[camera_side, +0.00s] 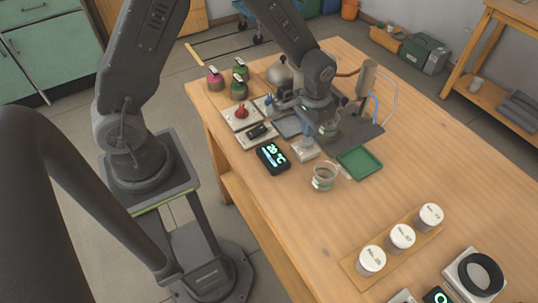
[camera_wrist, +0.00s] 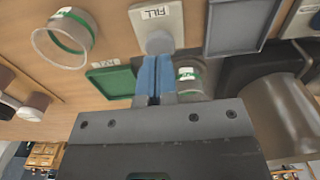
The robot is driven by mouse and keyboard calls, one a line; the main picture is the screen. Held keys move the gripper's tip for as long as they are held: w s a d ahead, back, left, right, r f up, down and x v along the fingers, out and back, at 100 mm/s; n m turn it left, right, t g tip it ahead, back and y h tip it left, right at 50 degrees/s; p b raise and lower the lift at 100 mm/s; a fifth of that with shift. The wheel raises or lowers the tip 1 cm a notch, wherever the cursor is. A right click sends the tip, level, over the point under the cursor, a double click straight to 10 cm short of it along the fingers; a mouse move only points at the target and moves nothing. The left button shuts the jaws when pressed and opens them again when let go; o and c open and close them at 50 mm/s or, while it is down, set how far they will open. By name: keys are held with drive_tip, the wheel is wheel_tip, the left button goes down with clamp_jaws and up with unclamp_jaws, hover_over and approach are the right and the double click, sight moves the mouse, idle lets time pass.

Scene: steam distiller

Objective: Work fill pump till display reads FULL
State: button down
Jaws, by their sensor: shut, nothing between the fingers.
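The fill pump is a white plate labelled FILL with a pale round knob (camera_wrist: 160,42). In the side view the pump (camera_side: 305,151) sits near the table's left edge, partly hidden by my arm. My gripper (camera_wrist: 154,78) is shut and empty, its blue fingertips close at the knob; I cannot tell whether they touch it. In the side view my gripper (camera_side: 307,140) points down over the pump. The black display (camera_side: 272,157) reads 20 °C, with a smaller lit line too small to read.
A glass beaker (camera_side: 324,177) and green tray (camera_side: 360,162) stand close to the pump. Another beaker (camera_wrist: 190,78) is beside my fingers. A metal vessel (camera_wrist: 285,115) is nearby. White-lidded jars (camera_side: 400,237) stand on a wooden strip. The right middle tabletop is clear.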

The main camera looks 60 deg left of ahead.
sight(308, 139)
drive_tip(key=shift+f, duration=1.7)
drive_tip(key=shift+r, duration=2.8)
wheel_tip(308, 139, up, 4)
drive_tip(key=shift+f, duration=3.05)
drive_tip(key=shift+f, duration=0.1)
